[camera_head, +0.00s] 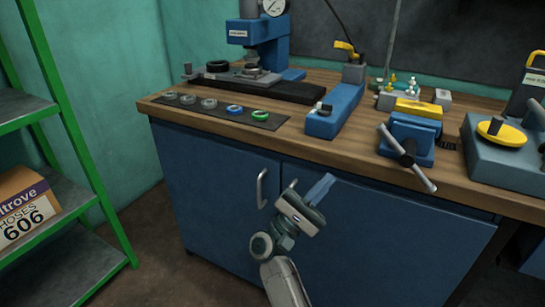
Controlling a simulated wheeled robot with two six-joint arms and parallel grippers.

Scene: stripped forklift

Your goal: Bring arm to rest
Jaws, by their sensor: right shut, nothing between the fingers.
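My right gripper (320,189) is in front of the blue cabinet doors, below the workbench's front edge. Its fingers are shut with nothing between them and point up and to the right. My right arm (284,283) comes up from the bottom of the picture. The gripper appears close to the cabinet handle (262,188) but to its right; whether it touches the cabinet front I cannot tell. My left gripper is not in view.
The wooden workbench (330,155) holds a blue press (268,45), a dark strip with several rings (224,112), a blue vise (408,138) and other tools. A green shelf rack (75,135) with a cardboard box (28,212) stands left. Floor shows between rack and cabinet.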

